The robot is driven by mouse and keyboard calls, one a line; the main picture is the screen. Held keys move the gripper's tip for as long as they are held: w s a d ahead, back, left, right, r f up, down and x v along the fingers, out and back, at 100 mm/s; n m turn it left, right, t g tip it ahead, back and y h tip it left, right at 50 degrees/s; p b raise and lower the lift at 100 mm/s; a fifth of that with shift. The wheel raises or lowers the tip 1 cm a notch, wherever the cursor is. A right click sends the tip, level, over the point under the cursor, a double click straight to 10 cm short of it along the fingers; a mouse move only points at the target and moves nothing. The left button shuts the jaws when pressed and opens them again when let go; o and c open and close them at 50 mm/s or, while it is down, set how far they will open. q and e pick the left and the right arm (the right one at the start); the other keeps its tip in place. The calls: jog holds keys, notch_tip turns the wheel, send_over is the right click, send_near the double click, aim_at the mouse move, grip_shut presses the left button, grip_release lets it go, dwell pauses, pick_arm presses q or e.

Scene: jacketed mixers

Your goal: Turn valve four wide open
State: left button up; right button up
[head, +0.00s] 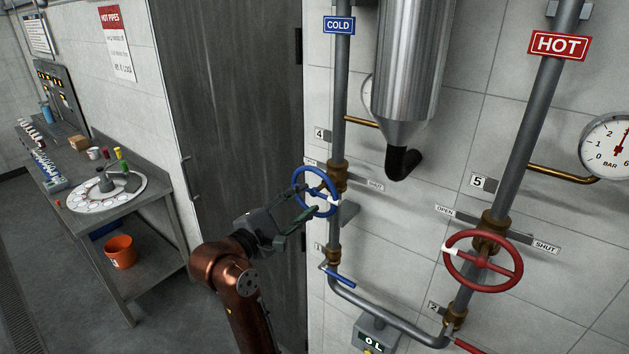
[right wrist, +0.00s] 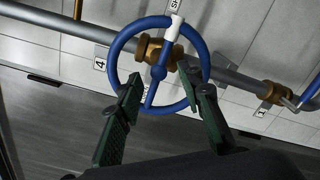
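Valve four is a blue handwheel (head: 300,183) on the cold pipe, beside a "4" tag (head: 322,134). A white mark (head: 333,198) on its rim lies toward the SHUT plate (head: 375,185). My right gripper (head: 307,205) is at the wheel's lower left in the head view, its fingers apart. In the right wrist view, the open fingers (right wrist: 160,80) overlap the lower part of the blue wheel (right wrist: 118,47), and the white mark (right wrist: 175,27) is at the top of the rim. I cannot tell whether the fingers touch the rim. My left gripper is not in view.
A red handwheel (head: 483,286) with tag 5 is on the hot pipe (head: 540,110). A blue lever (head: 340,277) sits below valve four. A steel vessel (head: 410,60) hangs between the pipes. A workbench (head: 150,170) with an orange bucket (head: 121,251) below stands left.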

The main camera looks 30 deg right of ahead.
aim_at(318, 187)
jog(key=p+x, duration=0.1)
jog(key=x, duration=0.2)
jog(key=p+x, duration=0.1)
jog(key=x, duration=0.1)
jog(key=shift+w+d, duration=0.3)
jog(key=shift+w, duration=0.1)
jog(key=shift+d, duration=0.35)
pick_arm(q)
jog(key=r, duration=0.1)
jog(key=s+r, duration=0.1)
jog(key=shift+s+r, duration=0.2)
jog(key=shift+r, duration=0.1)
pick_arm(e)
jog(key=shift+w+d, duration=0.1)
jog(key=shift+w, duration=0.05)
jog(key=shift+c, duration=0.7)
grip_shut()
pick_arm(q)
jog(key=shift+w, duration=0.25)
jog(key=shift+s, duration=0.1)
